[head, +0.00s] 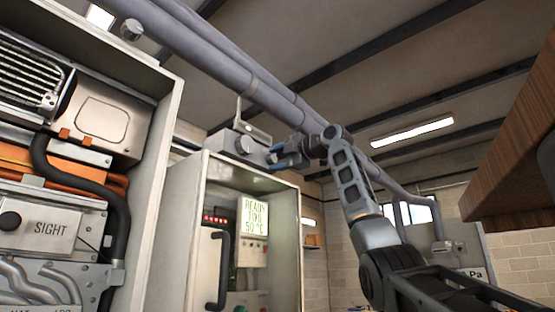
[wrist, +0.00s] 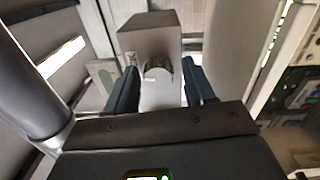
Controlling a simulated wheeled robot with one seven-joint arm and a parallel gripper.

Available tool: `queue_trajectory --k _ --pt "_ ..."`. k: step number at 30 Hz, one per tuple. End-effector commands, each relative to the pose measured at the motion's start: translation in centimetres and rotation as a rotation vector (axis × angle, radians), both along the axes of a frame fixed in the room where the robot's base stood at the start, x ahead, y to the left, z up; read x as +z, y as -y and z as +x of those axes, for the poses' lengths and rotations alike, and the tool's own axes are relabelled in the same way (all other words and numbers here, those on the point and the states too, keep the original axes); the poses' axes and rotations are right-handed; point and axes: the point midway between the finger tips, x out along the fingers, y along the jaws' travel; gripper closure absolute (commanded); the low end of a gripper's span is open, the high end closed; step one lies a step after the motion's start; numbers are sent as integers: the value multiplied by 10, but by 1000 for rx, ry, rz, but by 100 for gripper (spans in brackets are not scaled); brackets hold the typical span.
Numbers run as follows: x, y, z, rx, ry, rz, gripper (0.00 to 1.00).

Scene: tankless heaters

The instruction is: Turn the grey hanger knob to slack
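A grey hanger box (head: 228,140) hangs under the big pipe, above the white cabinet. A round grey knob (head: 246,145) sticks out from its side facing my gripper. In the wrist view the box (wrist: 150,28) is straight ahead, and a rounded grey part, seemingly the knob (wrist: 157,66), shows between my fingers. My gripper (head: 273,156) has dark blue fingers and reaches toward the knob from the right. In the wrist view my gripper (wrist: 160,76) is open, one finger on each side, with visible gaps. The knob's markings are not readable.
Large grey pipes (head: 215,55) run diagonally overhead, close to my arm. The white cabinet (head: 195,240) below has a lit display (head: 254,218) and a black handle (head: 216,270). A wooden cupboard (head: 515,140) juts in at the right.

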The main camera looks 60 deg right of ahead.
Motion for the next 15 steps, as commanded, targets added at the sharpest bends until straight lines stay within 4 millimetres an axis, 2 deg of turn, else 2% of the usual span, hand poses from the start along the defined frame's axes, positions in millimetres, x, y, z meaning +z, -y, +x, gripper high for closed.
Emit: queue_trajectory --k 9,15 --pt "0 0 -2 -2 2 0 42" --pt "-3 -5 -26 -3 4 -2 42"
